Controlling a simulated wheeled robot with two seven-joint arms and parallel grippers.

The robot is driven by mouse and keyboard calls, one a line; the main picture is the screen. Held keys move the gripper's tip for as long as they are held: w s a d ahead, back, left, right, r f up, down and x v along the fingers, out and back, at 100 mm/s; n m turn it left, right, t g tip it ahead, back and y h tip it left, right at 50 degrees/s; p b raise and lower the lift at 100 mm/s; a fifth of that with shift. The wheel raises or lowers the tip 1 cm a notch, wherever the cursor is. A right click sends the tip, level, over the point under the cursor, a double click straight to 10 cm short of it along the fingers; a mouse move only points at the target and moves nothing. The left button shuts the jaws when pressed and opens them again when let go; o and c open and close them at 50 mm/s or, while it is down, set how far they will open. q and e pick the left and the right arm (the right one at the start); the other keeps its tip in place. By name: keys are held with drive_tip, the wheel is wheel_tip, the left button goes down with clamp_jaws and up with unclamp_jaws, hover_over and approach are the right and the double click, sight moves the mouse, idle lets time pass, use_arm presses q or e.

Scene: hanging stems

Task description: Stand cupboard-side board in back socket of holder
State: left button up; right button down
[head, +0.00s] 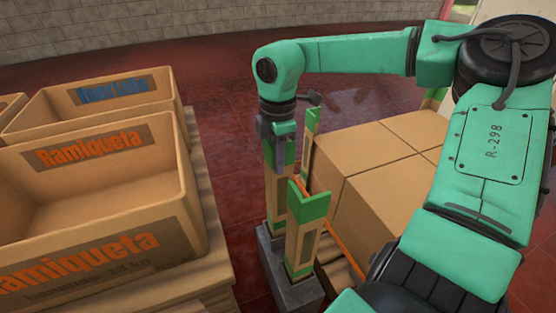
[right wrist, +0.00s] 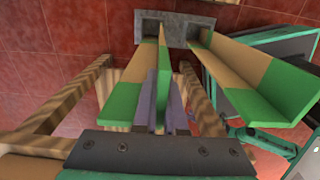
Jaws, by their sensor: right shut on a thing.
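My right gripper (head: 279,150) is shut on an upright green-and-tan angled board (head: 276,190), near its upper part. In the right wrist view the held board (right wrist: 137,63) runs down between my fingers (right wrist: 160,113) to the left opening of the grey holder (right wrist: 172,30). Its lower end is at that opening; I cannot tell how deep it sits. A second green-and-tan board (head: 302,240) stands in the holder's front socket, and it fills the right opening in the right wrist view (right wrist: 240,70). The grey holder (head: 302,294) stands on the floor. My left gripper is out of view.
Tan boxes (head: 385,150) stand stacked close to the right of the holder, with another green-tipped corner post (head: 309,135) at their edge. Open crates (head: 95,210) marked Ramiqueta stand on a pallet at left. Red floor (head: 225,110) is clear behind.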

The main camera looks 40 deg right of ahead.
drive_tip(key=shift+f+b, duration=0.35)
drive_tip(key=shift+f, duration=0.1)
idle(0.4)
drive_tip(key=c, duration=0.9)
unclamp_jaws()
